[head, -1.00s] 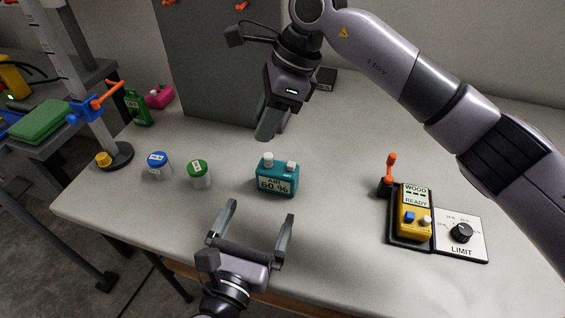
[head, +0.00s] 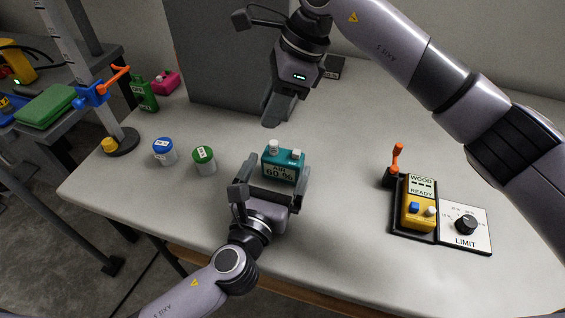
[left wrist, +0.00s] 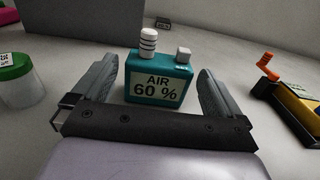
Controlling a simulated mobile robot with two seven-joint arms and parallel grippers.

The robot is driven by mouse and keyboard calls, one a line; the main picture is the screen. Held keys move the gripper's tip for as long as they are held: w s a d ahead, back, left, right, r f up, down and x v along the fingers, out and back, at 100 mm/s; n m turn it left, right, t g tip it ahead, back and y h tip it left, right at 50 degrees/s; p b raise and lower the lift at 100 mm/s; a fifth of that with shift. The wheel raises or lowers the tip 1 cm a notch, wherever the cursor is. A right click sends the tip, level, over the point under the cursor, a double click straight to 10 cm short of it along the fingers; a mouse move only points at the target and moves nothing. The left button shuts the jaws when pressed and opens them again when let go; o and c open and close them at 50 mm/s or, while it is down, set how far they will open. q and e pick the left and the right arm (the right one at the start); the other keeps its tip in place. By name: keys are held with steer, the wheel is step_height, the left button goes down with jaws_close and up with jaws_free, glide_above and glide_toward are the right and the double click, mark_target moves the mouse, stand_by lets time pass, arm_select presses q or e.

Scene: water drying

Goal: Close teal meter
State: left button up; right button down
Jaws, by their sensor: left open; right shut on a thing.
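The teal meter (head: 283,166) stands upright on the table, with its display reading AIR 60 % and two white knobs on top. It also shows in the left wrist view (left wrist: 160,84). My left gripper (head: 272,172) is open around the meter, one finger on each side. In the left wrist view the fingers (left wrist: 160,86) stand apart from the meter, with a gap on both sides. My right gripper (head: 273,110) hangs behind the meter, above the table. Its fingers are together, and whatever is between them is too hidden to tell.
A blue-lidded jar (head: 165,153) and a green-lidded jar (head: 204,161) stand left of the meter. A yellow WOOD meter (head: 419,207) sits in a black holder beside the LIMIT dial panel (head: 465,229). A grey panel (head: 225,60) stands behind.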

mark_target(280, 165)
arm_select(q)
steer(key=shift+x, duration=2)
steer(key=c, duration=1.2)
steer(key=shift+c, duration=0.2)
arm_select(e)
steer(key=shift+n, duration=0.3)
steer(key=shift+f, duration=2.5)
steer(key=shift+f, duration=0.85)
steer(key=shift+f, duration=0.6)
steer(key=c, duration=0.8)
jaws_free()
steer(key=shift+f, duration=0.1)
